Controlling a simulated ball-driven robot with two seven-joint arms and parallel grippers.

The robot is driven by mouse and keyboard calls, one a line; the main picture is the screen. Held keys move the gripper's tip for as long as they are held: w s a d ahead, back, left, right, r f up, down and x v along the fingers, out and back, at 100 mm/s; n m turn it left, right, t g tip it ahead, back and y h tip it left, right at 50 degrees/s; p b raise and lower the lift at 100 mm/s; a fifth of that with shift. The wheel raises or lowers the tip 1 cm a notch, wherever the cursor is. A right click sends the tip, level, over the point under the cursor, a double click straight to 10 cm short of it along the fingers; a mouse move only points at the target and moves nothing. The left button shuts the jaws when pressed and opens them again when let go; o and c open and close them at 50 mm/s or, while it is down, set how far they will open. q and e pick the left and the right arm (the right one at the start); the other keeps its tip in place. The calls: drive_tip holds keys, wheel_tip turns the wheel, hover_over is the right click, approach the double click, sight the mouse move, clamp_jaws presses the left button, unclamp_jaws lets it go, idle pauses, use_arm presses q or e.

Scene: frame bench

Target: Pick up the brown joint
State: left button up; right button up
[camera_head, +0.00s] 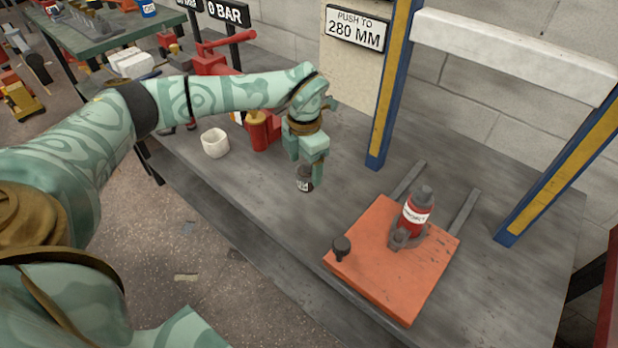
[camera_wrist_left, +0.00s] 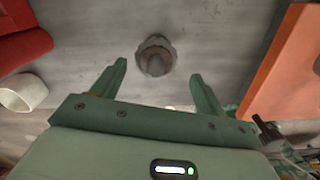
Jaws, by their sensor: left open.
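The brown joint (camera_head: 304,184) is a small dark piece with a pale label, standing on the grey bench. In the left wrist view it shows from above as a round, stepped grey-brown shape (camera_wrist_left: 155,57), lying ahead of the gap between the fingers. My left gripper (camera_head: 308,166) is open and empty, pointing down just above the joint; its fingers partly cover the joint's top in the head view. In the wrist view, the two fingers (camera_wrist_left: 159,75) stand apart, one on each side of the joint's line. My right gripper is out of view.
An orange plate (camera_head: 375,255) with a red bottle (camera_head: 416,212) and a dark knob (camera_head: 341,246) lies to the right. A blue-yellow post (camera_head: 392,85) rises behind; bare bench surrounds the joint.

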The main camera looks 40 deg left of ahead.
sight(307, 174)
use_arm(q)
drive_tip(key=f+b, duration=0.1)
drive_tip(key=f, duration=0.1)
drive_tip(key=w+f+b, duration=0.1)
drive_tip(key=f+b, duration=0.1)
drive_tip(key=f, duration=0.1)
drive_tip(key=shift+a+f, duration=0.2)
drive_tip(key=shift+f, duration=0.1)
drive_tip(key=shift+r, duration=0.15)
drive_tip(key=shift+c, duration=0.5)
drive_tip(key=c, duration=1)
drive_tip(key=shift+c, duration=0.9)
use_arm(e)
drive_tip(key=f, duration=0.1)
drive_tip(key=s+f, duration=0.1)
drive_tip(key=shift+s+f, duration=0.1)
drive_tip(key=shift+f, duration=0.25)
use_arm(q)
drive_tip(key=shift+r, duration=0.2)
